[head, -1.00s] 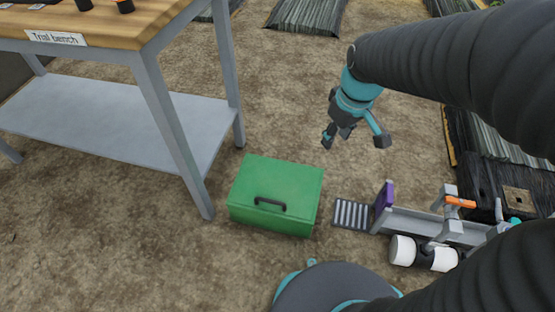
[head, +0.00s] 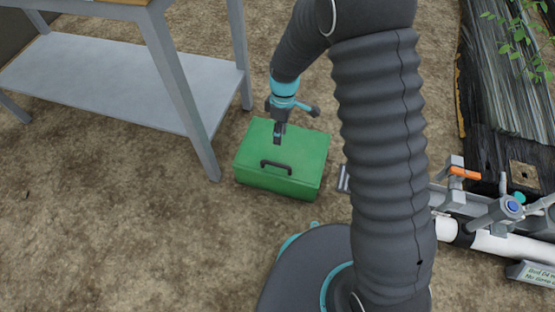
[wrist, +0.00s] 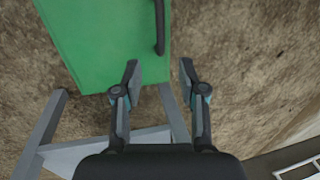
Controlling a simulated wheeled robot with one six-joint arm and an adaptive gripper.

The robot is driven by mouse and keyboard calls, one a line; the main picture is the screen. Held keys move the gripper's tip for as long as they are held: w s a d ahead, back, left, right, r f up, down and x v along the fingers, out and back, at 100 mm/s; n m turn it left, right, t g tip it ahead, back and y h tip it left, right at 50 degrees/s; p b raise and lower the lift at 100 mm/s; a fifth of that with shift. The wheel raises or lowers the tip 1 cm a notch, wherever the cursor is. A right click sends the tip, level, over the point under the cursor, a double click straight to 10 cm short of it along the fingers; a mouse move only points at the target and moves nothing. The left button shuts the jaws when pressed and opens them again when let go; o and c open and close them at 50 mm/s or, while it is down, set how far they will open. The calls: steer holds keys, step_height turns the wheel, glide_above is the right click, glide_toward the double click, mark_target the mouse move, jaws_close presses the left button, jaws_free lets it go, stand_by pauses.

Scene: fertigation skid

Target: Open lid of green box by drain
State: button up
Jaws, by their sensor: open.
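The green box (head: 305,145) sits on the ground with its lid shut. A dark bar handle (head: 276,167) is at the near edge of the lid. My gripper (head: 278,138) is over the box, pointing down, and appears a little behind the handle in the head view. In the wrist view the gripper (wrist: 158,74) is open and empty. There the green lid (wrist: 105,40) fills the upper left and the handle (wrist: 160,28) lies ahead of the fingertips, apart from them. The drain grate (head: 343,180) right of the box is mostly hidden by my arm.
A bench with a grey lower shelf (head: 120,80) stands left of the box, one leg (head: 190,110) close to it. Pipework with an orange lever (head: 464,173) and white pipe (head: 500,245) lies at right. Bare soil is free in front of the box.

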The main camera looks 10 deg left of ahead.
steer(key=b, duration=0.1)
glide_above(278, 161)
steer(key=s, duration=0.3)
steer(key=f, duration=1.3)
steer(key=shift+s+d, duration=0.2)
steer(key=shift+d, duration=0.1)
steer(key=shift+r, duration=0.1)
jaws_close()
